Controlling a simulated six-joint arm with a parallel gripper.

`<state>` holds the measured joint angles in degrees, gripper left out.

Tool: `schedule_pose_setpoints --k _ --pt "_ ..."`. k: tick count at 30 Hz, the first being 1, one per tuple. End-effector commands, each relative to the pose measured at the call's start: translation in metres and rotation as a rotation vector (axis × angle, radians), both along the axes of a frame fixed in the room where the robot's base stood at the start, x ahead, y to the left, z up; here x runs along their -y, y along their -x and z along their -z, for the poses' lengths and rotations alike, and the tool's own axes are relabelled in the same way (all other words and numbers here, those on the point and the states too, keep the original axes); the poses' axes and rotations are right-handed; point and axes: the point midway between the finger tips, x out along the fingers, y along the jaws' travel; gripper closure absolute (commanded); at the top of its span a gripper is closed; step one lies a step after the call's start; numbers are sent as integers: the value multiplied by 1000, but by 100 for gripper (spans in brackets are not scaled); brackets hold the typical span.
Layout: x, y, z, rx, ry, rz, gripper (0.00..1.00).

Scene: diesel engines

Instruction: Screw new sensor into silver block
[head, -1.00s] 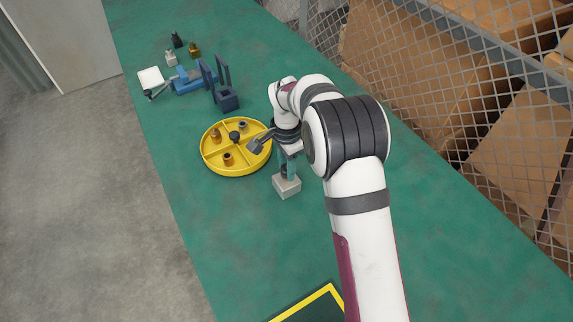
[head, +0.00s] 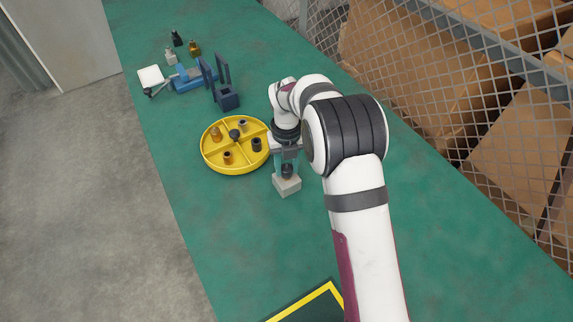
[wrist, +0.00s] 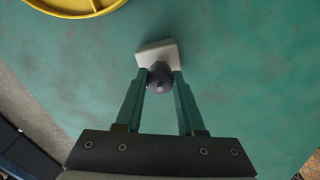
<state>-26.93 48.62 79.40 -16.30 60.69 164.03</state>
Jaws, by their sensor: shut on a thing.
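The silver block (head: 288,187) stands on the green table beside the yellow tray. It also shows in the wrist view (wrist: 154,51). My gripper (head: 286,168) points down over the block, its teal fingers closed on a dark, round-topped sensor (wrist: 160,77). In the head view the sensor (head: 287,171) is upright at the block's top. The fingers hide part of it, and I cannot tell how deep it sits in the block.
The divided yellow tray (head: 235,170) holds several small brown and dark parts. A dark blue stand (head: 226,99), a blue fixture (head: 190,80) and small parts lie farther back. A yellow-edged mat (head: 310,305) is at the front. A mesh fence (head: 440,100) borders the right side.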

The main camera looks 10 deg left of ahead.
Motion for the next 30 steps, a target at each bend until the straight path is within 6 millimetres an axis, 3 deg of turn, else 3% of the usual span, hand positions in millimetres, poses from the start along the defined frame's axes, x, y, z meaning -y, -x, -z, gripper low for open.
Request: schedule_pose_setpoints --k 6,7,12,27,30 --pt "0 1 2 -5 1 7 100" --pt "0 1 2 -5 1 7 59" --pt "0 1 1 -4 1 6 28" --pt "0 1 1 -2 1 -3 32" --pt "0 1 1 -2 1 -124 32"
